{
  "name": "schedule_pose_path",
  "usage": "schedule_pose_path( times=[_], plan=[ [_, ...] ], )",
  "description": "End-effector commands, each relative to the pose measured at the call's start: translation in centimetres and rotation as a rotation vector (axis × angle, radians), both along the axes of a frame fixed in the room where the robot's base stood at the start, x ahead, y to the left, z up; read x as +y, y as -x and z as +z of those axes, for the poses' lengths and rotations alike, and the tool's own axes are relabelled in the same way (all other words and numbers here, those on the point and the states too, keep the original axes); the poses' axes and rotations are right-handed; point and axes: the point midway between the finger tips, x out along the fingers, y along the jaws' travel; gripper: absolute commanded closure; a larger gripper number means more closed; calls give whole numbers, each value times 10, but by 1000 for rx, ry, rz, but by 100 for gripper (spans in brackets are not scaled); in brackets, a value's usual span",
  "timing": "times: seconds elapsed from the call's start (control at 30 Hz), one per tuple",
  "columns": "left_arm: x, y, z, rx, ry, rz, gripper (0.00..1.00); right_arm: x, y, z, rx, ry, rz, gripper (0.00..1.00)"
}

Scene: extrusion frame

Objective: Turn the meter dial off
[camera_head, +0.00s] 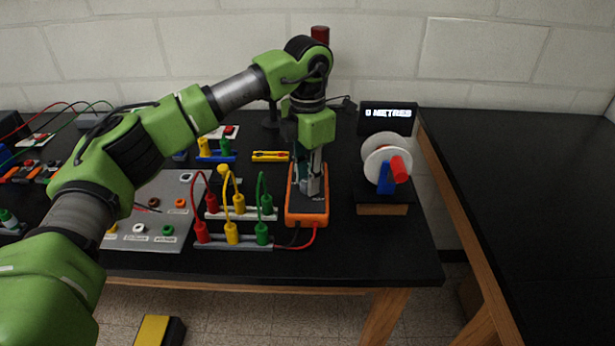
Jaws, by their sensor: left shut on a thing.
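An orange multimeter (308,216) with a dark face lies on the black table, right of the middle. My left gripper (311,188) points straight down over the meter's face. Its fingers are shut on the meter's dial, which they largely hide, so I cannot read the dial's setting. A red lead and a black lead run from the meter's near end toward the terminal strips at its left. My right gripper does not show.
Strips with red, yellow and green plugs (232,233) stand close left of the meter. A grey panel (150,240) lies farther left. At right stand a white reel (385,147) and a small display (388,115). Another black table (530,200) is across a gap.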

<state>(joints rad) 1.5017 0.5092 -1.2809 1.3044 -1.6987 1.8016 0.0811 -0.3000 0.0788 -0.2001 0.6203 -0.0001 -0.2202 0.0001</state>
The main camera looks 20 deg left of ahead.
Motion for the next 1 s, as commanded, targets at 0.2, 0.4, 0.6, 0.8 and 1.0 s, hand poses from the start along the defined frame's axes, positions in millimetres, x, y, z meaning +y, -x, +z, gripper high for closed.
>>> schedule_pose_path(
  times=[0.2, 0.4, 0.6, 0.8, 1.0],
  plan=[
    [0, 0, 0, 1, -1, 2, 99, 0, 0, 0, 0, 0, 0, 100],
    [0, 0, 0, 1, -1, 1, 60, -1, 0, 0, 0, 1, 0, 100],
    [0, 0, 0, 0, 0, 1, 60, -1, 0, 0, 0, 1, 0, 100],
    [0, -1, 6, -2, 1, 1, 60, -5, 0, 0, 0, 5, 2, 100],
    [-1, -1, 39, -5, 2, 0, 60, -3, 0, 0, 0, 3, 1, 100]
  ],
)
